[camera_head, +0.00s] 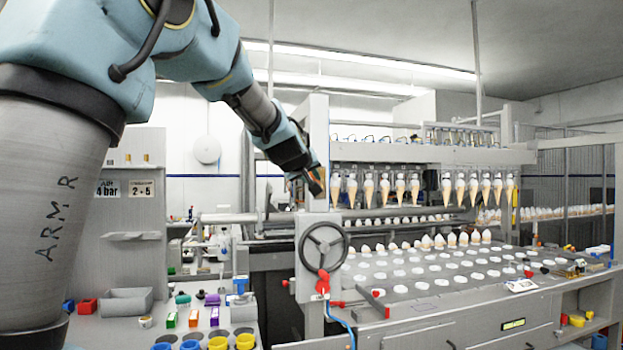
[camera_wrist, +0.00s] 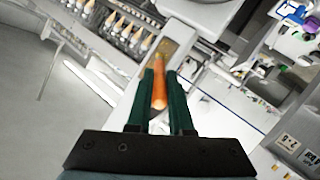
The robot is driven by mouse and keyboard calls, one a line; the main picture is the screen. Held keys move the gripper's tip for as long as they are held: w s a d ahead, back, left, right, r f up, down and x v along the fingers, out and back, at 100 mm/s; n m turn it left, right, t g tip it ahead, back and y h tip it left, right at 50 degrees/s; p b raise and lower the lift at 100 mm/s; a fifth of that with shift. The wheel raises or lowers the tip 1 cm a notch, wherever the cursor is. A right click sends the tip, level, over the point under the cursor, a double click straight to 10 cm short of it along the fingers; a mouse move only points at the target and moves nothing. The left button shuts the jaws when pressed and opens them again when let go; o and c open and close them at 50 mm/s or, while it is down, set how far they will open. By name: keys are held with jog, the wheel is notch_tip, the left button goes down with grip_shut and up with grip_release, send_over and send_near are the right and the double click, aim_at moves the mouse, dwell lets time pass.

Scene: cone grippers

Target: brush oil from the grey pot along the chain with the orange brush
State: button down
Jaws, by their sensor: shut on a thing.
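My gripper (camera_wrist: 160,73) is shut on the orange brush (camera_wrist: 160,96), whose orange handle lies between the two green fingers in the wrist view. In the head view my gripper (camera_head: 314,182) is high in front of the machine's left upright post, above the grey handwheel (camera_head: 323,248). The brush shows there only as a small bit of orange, and its bristle end is hard to make out. I cannot pick out the grey pot or the chain with certainty in either view.
The cone machine has a row of hanging cones (camera_head: 415,187) and a holed plate (camera_head: 440,265) with cones at its back. A left bench carries a grey open bin (camera_head: 126,301), red blocks, coloured boxes and cups. A red valve (camera_head: 322,283) sits below the handwheel.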

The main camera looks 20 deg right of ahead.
jog(key=shift+r+p, duration=2.75)
jog(key=shift+r, duration=0.25)
notch_tip(320, 180, down, 9)
jog(key=b, duration=0.8)
jog(key=shift+f+b, duration=0.15)
jog(key=shift+b, duration=0.15)
jog(key=s+p, duration=0.5)
jog(key=s, duration=0.1)
jog(key=shift+a, duration=0.4)
jog(key=shift+s, duration=0.1)
